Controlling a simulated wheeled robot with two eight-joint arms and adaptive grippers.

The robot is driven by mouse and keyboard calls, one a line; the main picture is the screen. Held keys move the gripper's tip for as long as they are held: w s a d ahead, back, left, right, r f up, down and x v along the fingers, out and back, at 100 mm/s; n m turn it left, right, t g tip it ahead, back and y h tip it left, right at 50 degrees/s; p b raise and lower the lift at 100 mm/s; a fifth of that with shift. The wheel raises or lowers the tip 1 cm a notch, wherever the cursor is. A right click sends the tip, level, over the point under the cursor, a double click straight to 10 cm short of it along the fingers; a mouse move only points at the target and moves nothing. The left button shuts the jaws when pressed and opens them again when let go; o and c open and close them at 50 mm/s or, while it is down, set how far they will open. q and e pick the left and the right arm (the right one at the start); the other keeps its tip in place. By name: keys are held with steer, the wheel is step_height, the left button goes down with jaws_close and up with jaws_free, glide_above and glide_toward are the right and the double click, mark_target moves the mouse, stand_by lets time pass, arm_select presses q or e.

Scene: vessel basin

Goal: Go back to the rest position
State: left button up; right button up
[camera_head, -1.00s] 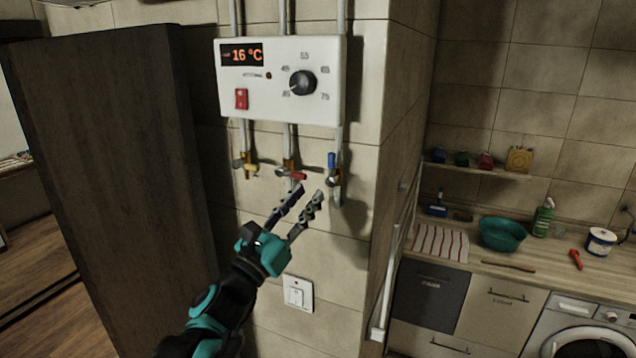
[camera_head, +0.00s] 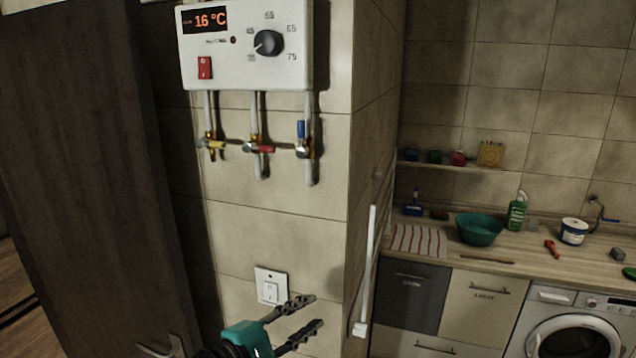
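My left gripper (camera_head: 307,316) is low in the head view, in front of the tiled wall and just below and right of the white wall switch (camera_head: 271,286). Its two dark fingers are spread apart and point right, with nothing between them. The white water heater (camera_head: 247,45) hangs on the wall at the top and reads 16 °C. Pipes run down from it, with a yellow valve (camera_head: 211,145), a red valve (camera_head: 262,149) and a blue valve (camera_head: 301,130). The gripper is well below the valves and apart from them. My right gripper does not show.
A dark tall cabinet (camera_head: 85,180) stands at the left. A white vertical rail (camera_head: 366,262) is on the wall corner, right of the gripper.

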arm_select(q)
steer(key=s+a+f+m+g+y+b, duration=0.2)
steer(key=s+f+m+b, duration=0.15)
steer(key=f, duration=0.75)
steer(key=s+a+f+m+g+y+b, duration=0.1)
steer(key=s+f+m+y+b, duration=0.25)
steer(key=f, duration=0.75)
steer(key=s+a+f+m+g+y+b, duration=0.1)
steer(key=s+a+f+m+y+b, duration=0.1)
steer(key=a+f+m+b, duration=0.2)
steer(key=s+a+f+m+g+y+b, duration=0.1)
steer(key=s+a+f+m+y+b, duration=0.2)
steer(key=a+f, duration=0.4)
step_height(320, 180, down, 5)
steer(key=shift+s+a+r+m+b, duration=0.25)
steer(key=shift+a+m+b, duration=0.15)
steer(key=shift+m+b, duration=0.4)
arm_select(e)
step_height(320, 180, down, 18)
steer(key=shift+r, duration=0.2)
arm_select(q)
steer(key=shift+y, duration=0.25)
